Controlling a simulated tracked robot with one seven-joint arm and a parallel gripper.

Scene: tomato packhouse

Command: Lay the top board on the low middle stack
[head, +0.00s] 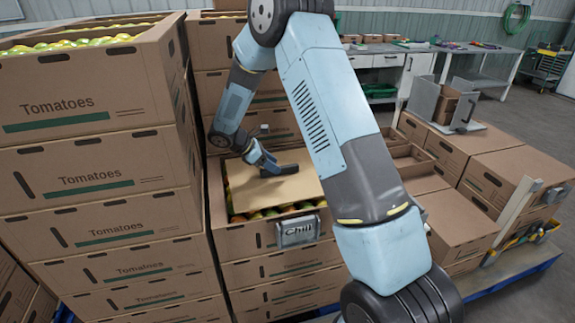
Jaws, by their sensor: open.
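The low middle stack (255,243) is a pile of brown tomato cartons between the tall left stack and my arm. The pale brown top board (292,193) lies over its open top carton. Tomatoes show along the board's left and front edges, so it does not cover the whole carton. I cannot tell whether it lies fully flat. My gripper (281,171) is at the board's far part, with its dark jaws at or just above the surface. The jaws are open, but small, and any contact with the board is unclear. My arm hides the board's right side.
A tall stack of tomato cartons (95,150) stands close on the left, higher than the middle stack. More cartons (225,90) rise behind. A metal "Chill" plate (298,231) hangs on the middle stack's front. Lower cartons (465,215) stand right, a workbench (425,47) behind.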

